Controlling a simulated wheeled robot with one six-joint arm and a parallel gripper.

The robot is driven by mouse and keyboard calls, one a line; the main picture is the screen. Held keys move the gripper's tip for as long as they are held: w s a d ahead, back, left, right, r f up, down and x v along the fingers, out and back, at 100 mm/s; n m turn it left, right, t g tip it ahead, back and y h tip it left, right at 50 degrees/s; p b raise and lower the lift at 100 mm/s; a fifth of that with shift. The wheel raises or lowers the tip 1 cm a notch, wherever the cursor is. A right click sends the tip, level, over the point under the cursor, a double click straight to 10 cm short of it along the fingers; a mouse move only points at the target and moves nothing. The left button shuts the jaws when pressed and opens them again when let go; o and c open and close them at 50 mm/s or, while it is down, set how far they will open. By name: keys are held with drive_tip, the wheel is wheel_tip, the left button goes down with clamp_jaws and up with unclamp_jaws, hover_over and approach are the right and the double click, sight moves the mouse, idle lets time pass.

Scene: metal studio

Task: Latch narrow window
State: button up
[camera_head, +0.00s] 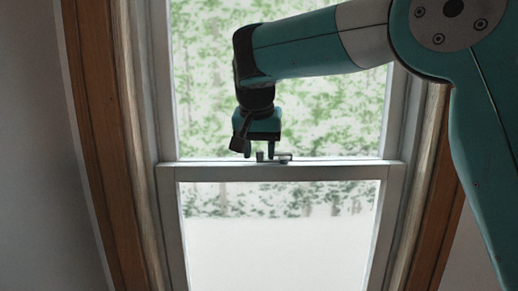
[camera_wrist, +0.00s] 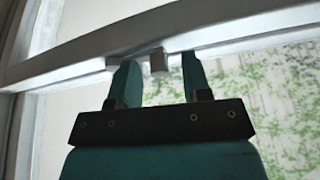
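The narrow window (camera_head: 280,172) has a white frame and two panes, one above the other, with a horizontal meeting rail between them. A small grey metal latch (camera_head: 274,157) sits on top of that rail, near its middle. My gripper (camera_head: 260,153) hangs down over the rail at the latch. In the wrist view my gripper (camera_wrist: 158,72) is open, its two fingers apart with a grey latch piece (camera_wrist: 158,63) between their tips. I cannot tell whether either finger touches it. Part of the latch is hidden by the fingers.
Brown wooden trim (camera_head: 97,130) and pale jambs border the window on both sides. Grey wall (camera_head: 35,150) lies to the left. The rail (camera_wrist: 100,45) crosses the wrist view close to the fingertips. The glass sits close beside my gripper.

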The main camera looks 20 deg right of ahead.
drive_tip(key=p+v, duration=0.7)
drive_tip(key=v, duration=1)
drive_tip(key=shift+s+r, duration=0.1)
drive_tip(key=shift+r, duration=0.05)
